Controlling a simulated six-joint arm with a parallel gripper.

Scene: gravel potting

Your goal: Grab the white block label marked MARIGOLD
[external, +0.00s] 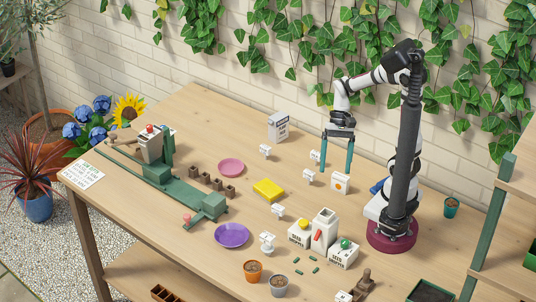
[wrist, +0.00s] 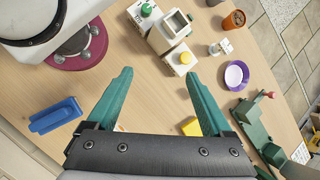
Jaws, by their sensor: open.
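Several small white block labels stand about the table in the external view: one at the back (external: 265,151), one beside my gripper's left finger (external: 315,156), one just in front of it (external: 309,176), one near the middle (external: 278,211) and one near the purple plate (external: 267,240). Their lettering is too small to read, so I cannot tell which says MARIGOLD. My gripper (external: 336,172) is open, pointing down with green fingers apart, above the table at the back right. In the wrist view my gripper (wrist: 158,75) is empty, with bare wood between the fingers.
A white box with an orange picture (external: 340,184) stands below my gripper. A yellow block (external: 268,189), pink plate (external: 231,168), purple plate (external: 231,236) and green press-like fixture (external: 160,175) lie left. Seed boxes (external: 343,257) and pots (external: 253,271) crowd the front.

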